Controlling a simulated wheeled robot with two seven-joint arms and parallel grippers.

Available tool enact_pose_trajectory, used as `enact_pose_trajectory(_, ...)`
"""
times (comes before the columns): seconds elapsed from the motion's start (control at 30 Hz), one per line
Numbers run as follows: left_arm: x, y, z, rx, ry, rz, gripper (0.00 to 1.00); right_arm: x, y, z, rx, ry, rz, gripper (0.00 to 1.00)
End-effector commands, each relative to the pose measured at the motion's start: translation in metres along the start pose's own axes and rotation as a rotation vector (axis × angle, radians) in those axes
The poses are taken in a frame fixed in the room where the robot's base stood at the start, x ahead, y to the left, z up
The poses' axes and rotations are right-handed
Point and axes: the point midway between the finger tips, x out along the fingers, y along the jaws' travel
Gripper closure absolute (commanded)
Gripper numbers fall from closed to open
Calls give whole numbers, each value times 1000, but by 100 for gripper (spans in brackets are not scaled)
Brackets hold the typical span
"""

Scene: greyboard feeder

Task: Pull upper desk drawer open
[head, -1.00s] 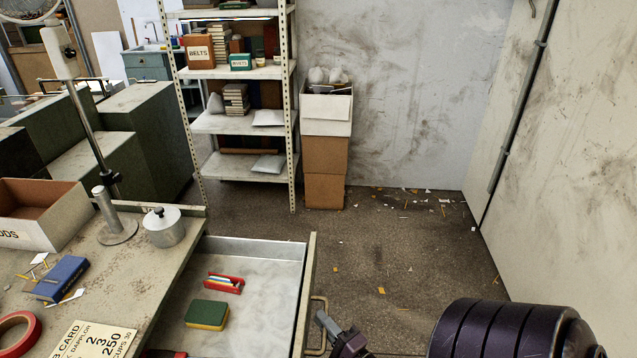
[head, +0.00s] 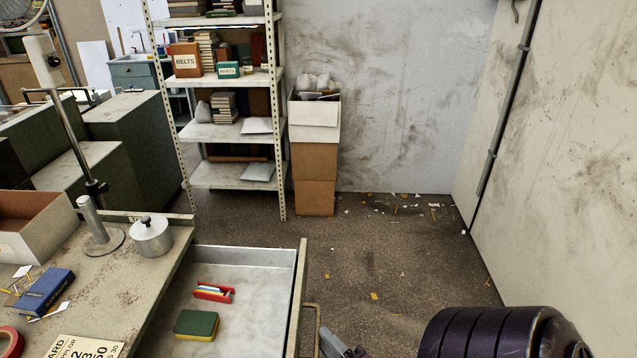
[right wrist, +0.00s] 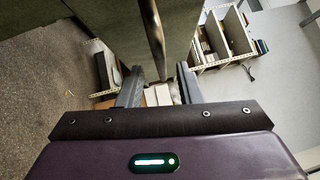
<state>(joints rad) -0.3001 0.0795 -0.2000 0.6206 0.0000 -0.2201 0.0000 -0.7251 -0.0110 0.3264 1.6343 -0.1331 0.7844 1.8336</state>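The upper desk drawer (head: 262,258) is pulled well out from the desk (head: 118,290). Its light metal inside holds a red item (head: 213,291) and a green and yellow sponge (head: 197,325). The brass handle (head: 312,312) is on the drawer front, at the right. My right gripper (head: 333,343) shows partly at the bottom edge, just right of the handle. In the right wrist view its two fingers (right wrist: 159,85) stand apart, with the handle bar (right wrist: 152,32) seen in line with the gap; I see no grip on it. My left gripper is out of view.
On the desk are a lidded metal pot (head: 151,238), a blue box (head: 44,292), a stand and a card. A shelf rack (head: 232,174) and stacked boxes (head: 314,160) stand behind. The floor (head: 380,265) right of the drawer is mostly clear, with small scraps.

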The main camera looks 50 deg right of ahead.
Motion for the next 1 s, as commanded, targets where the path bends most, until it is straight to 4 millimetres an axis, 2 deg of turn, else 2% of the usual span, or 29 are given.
enact_pose_trajectory(0.1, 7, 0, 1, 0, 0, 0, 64, -22, 2, -1, -1, 2, 2, 67)
enact_pose_trajectory(0.3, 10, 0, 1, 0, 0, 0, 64, -38, 1, 0, -1, 1, 0, 67)
enact_pose_trajectory(0.9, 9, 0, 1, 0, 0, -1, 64, -39, 0, 0, -1, 0, 0, 67)
enact_pose_trajectory(1.0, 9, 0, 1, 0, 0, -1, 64, -40, 10, 1, -20, 4, 23, 67)
